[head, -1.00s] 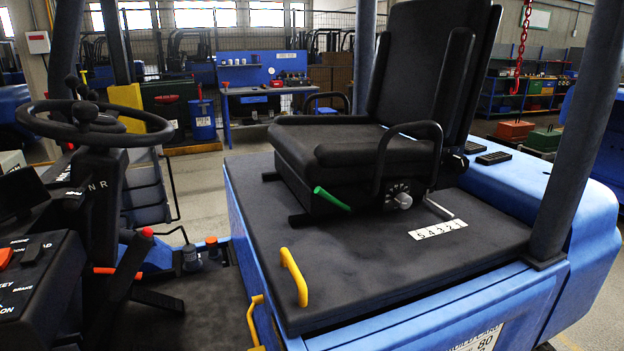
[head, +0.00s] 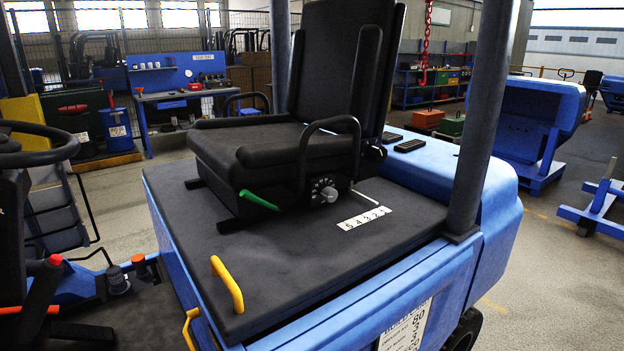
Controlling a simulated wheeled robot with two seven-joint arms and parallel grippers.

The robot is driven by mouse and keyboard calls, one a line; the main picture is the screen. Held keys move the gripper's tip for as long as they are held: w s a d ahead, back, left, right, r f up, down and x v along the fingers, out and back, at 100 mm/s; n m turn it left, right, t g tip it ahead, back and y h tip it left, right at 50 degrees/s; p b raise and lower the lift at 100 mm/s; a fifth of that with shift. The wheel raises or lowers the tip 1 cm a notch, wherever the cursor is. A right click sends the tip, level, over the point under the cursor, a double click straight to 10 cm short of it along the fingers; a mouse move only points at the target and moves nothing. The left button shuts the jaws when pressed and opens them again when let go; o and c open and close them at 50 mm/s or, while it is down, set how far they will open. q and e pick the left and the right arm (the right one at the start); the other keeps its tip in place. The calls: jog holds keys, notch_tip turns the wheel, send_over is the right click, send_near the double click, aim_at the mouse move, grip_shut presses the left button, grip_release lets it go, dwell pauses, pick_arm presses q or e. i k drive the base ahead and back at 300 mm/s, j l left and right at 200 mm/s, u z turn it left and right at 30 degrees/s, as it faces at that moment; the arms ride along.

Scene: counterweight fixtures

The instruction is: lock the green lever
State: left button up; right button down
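The green lever (head: 259,200) sticks out from the lower front side of the black seat (head: 270,155), low over the dark deck (head: 300,250). It slants down to the right, its free end near the deck. A round dial (head: 323,190) sits on the seat base to its right. Neither of my grippers shows in the head view.
A yellow handle (head: 227,284) stands on the deck's near left edge. A white number strip (head: 364,218) lies right of the dial. A dark post (head: 484,125) rises at the deck's right corner. The steering wheel (head: 40,148) is at the left edge.

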aim_at(244, 193)
jog(key=i+l+u, duration=0.1)
jog(key=l, duration=1.05)
jog(key=i+l, duration=0.1)
jog(key=l, duration=1.1)
jog(key=u, duration=0.05)
